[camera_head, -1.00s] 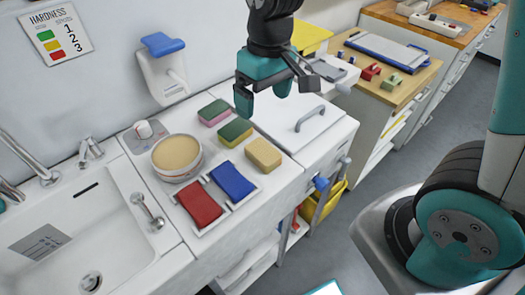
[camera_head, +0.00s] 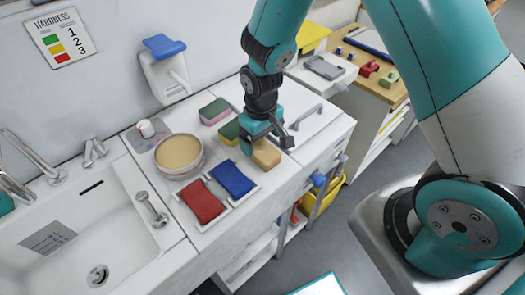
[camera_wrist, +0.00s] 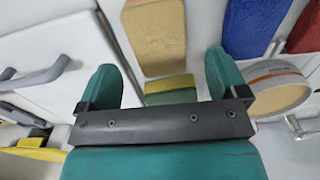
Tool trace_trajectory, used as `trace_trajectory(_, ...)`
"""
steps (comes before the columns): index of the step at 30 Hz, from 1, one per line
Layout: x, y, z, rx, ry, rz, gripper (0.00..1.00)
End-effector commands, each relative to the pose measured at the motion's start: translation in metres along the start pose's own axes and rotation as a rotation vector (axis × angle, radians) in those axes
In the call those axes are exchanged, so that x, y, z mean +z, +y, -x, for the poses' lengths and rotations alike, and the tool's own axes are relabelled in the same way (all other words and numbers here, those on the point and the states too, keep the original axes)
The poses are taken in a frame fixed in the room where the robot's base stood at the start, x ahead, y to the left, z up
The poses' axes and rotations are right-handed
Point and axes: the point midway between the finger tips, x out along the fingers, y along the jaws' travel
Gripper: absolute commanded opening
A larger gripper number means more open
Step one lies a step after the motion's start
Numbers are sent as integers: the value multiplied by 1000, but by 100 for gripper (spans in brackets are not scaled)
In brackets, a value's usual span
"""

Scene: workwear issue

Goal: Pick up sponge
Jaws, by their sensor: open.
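A tan sponge (camera_head: 266,155) lies on the white counter, partly covered by my gripper (camera_head: 264,139). A yellow sponge with a green top (camera_head: 229,132) lies just behind it, and a pink one with a green top (camera_head: 215,111) is farther back. In the wrist view the tan sponge (camera_wrist: 156,38) stretches ahead of my open fingers (camera_wrist: 163,72), and the yellow-green sponge (camera_wrist: 171,91) shows partly between them, cut off by the gripper body. My gripper holds nothing. I cannot tell whether its fingers touch the tan sponge.
A red pad (camera_head: 202,201) and a blue pad (camera_head: 232,179) lie in a white tray left of the tan sponge. A round tan-topped tub (camera_head: 179,153) stands beside the sink (camera_head: 92,228). A handled white lid (camera_head: 300,126) is at right.

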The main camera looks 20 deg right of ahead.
Motion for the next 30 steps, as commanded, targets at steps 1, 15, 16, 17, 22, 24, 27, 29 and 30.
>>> trace_trajectory(1,0,0,-3,0,-4,0,92)
trace_trajectory(15,-3,1,-48,0,0,0,92)
trace_trajectory(16,-3,1,-48,0,0,0,92)
trace_trajectory(17,-3,1,-48,0,0,0,92)
trace_trajectory(22,-3,1,-48,0,0,0,75)
trace_trajectory(24,-3,1,-48,0,0,0,59)
trace_trajectory(27,-3,1,-48,0,-1,0,39)
trace_trajectory(29,-3,1,-48,0,-1,0,35)
trace_trajectory(30,-3,1,-48,0,-1,0,35)
